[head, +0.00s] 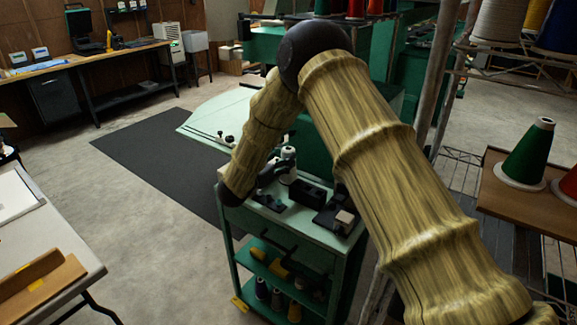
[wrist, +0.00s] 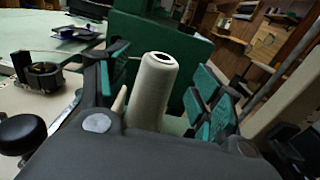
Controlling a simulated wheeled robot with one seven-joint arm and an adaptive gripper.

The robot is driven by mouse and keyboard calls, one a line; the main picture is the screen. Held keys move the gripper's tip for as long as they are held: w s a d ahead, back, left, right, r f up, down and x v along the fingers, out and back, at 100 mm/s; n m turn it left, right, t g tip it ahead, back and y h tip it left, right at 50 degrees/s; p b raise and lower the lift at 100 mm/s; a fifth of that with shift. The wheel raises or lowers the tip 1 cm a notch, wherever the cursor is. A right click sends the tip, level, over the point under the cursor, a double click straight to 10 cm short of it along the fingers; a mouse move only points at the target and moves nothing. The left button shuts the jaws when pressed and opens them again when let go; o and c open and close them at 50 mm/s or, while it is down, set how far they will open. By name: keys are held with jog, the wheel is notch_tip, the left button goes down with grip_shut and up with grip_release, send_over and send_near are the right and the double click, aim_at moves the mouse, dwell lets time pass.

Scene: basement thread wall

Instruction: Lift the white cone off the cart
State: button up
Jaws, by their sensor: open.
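The white cone (wrist: 150,92) stands upright between the fingers of my gripper (wrist: 158,95) in the wrist view. My gripper is open, with one green-padded finger on each side of the cone and a gap visible on the right. The cone's lower part is hidden behind the gripper body.
Dark blocks (head: 311,193) and a small device (head: 343,216) sit on the cart top beside the cone. A pale green table (head: 205,122) stands behind. A rack with a green cone (head: 528,152) is at the right. A white table (head: 62,232) is at the left, with open floor between.

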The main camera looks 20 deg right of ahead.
aim_at(284, 153)
jog(key=x, duration=0.1)
jog(key=p+x, duration=0.1)
jog(key=x, duration=0.2)
jog(key=shift+r, duration=0.25)
jog(key=shift+w+d+f+p, duration=0.1)
jog(key=shift+w+d+p, duration=0.2)
jog(key=shift+d+p, duration=0.05)
grip_shut()
